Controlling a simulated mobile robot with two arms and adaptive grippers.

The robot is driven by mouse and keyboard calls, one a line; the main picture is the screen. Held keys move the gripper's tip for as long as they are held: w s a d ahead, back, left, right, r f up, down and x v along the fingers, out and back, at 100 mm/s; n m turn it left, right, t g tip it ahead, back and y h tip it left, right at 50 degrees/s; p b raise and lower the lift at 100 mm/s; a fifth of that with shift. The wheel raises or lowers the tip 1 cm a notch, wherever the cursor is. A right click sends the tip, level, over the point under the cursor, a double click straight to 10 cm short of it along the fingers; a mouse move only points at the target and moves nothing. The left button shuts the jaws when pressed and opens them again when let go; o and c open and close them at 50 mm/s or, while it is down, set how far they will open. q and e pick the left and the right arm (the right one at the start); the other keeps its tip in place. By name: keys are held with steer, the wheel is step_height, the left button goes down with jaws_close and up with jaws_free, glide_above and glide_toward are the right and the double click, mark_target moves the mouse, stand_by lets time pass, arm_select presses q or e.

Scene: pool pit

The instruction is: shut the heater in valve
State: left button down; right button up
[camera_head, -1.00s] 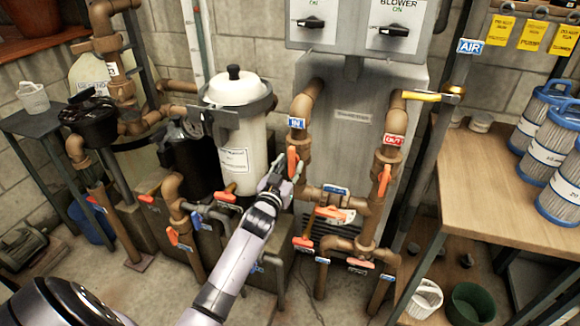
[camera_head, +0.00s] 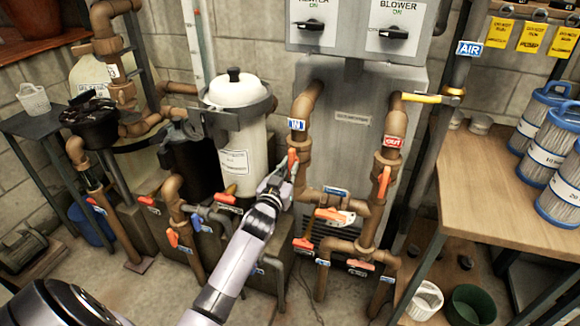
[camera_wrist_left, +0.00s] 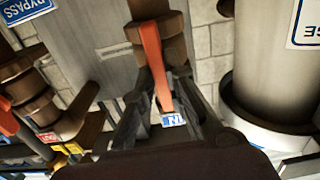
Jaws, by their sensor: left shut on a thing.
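The heater in valve has an orange handle (camera_head: 292,159) on a brown pipe just below a blue IN tag (camera_head: 296,124). The handle stands upright, in line with the pipe. My left gripper (camera_head: 286,176) is shut on the lower part of this handle. In the left wrist view the orange handle (camera_wrist_left: 153,55) runs down between the two fingers of my left gripper (camera_wrist_left: 168,92), with the IN tag (camera_wrist_left: 173,120) beyond. The fingers hide the handle's lower end in the head view. My right gripper is not in view.
The OUT pipe with its orange handle (camera_head: 383,181) stands to the right, and the bypass valve (camera_head: 334,214) lies between the pipes. A white filter tank (camera_head: 238,135) is close on the left. A wooden table (camera_head: 500,195) with blue-ended cartridges stands at right.

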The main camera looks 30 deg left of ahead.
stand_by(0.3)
arm_select(q)
steer(key=shift+r+m, duration=0.1)
steer(key=shift+m, duration=0.7)
steer(key=m+p, duration=0.1)
steer(key=m, duration=0.1)
steer(key=shift+m, duration=0.4)
steer(key=m, duration=1.1)
steer(key=shift+p, duration=0.3)
steer(key=m, duration=0.3)
steer(key=c, duration=1.5)
jaws_free()
